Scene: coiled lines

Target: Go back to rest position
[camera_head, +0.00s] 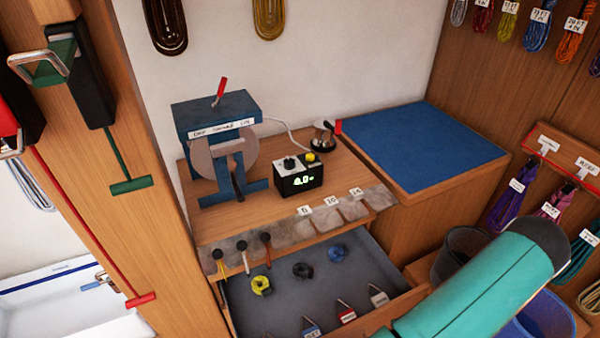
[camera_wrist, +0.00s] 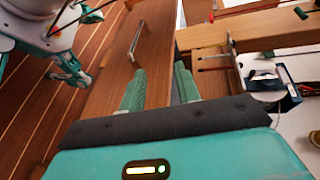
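My gripper (camera_wrist: 160,88) shows in the wrist view, with its two green fingers apart and nothing visible between them. It is open and empty. A brown wooden surface lies behind the fingers, and a metal bar handle (camera_wrist: 137,42) on it is just beyond the left finger. I cannot tell how far the fingertips are from the wood. In the head view only a teal link of my arm crosses the lower right; the gripper itself is out of that picture.
An open grey drawer (camera_head: 285,295) holds small coils and tagged pieces. Above it, a wooden bench (camera_head: 240,215) carries a blue machine (camera_head: 215,112) and a display box (camera_head: 299,177). A blue-topped cabinet (camera_head: 425,145) stands right. Dark bin (camera_head: 450,262) and blue bin (camera_head: 545,318) are near my arm.

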